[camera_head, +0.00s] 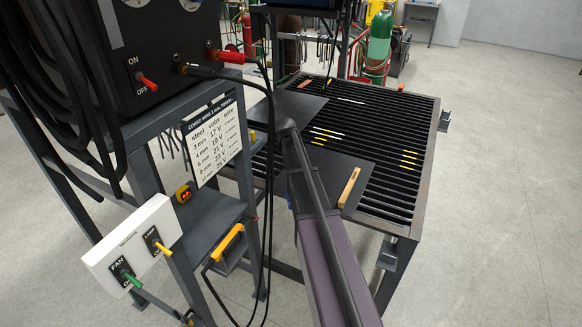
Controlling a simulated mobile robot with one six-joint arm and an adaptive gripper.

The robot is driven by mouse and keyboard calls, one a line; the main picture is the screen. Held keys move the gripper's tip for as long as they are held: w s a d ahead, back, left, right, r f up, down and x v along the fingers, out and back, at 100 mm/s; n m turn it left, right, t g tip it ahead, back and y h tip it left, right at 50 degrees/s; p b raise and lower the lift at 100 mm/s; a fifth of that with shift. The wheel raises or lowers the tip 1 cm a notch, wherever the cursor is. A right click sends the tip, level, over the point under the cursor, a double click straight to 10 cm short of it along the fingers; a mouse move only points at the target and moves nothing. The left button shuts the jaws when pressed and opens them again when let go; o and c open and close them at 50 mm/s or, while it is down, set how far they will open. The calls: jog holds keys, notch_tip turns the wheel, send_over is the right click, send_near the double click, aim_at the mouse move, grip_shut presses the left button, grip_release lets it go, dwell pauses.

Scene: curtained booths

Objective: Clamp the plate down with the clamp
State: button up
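A dark flat plate (335,176) lies on the slatted black table, partly hidden behind my purple arm. A second dark plate (294,107) lies farther back on the table. A yellow-handled tool (228,242) rests on the grey shelf at lower centre-left; I cannot tell whether it is the clamp. Grey brackets show at the table's right edge (444,121) and near its front corner (388,254); I cannot tell whether either is a clamp. My arm reaches across the middle of the view to a dark rounded end over the table. No gripper fingers show.
A wooden strip (349,187) lies on the near plate. Yellow and white sticks (327,136) lie on the slats. A black welding machine (150,60) with hanging cables, a settings sign (214,140) and a white switch box (132,245) stand left. Floor right is clear.

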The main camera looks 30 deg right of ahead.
grip_shut()
jog(key=m, duration=0.9)
jog(key=shift+m, duration=0.4)
jog(key=shift+a+m, duration=0.1)
jog(key=shift+m, duration=1)
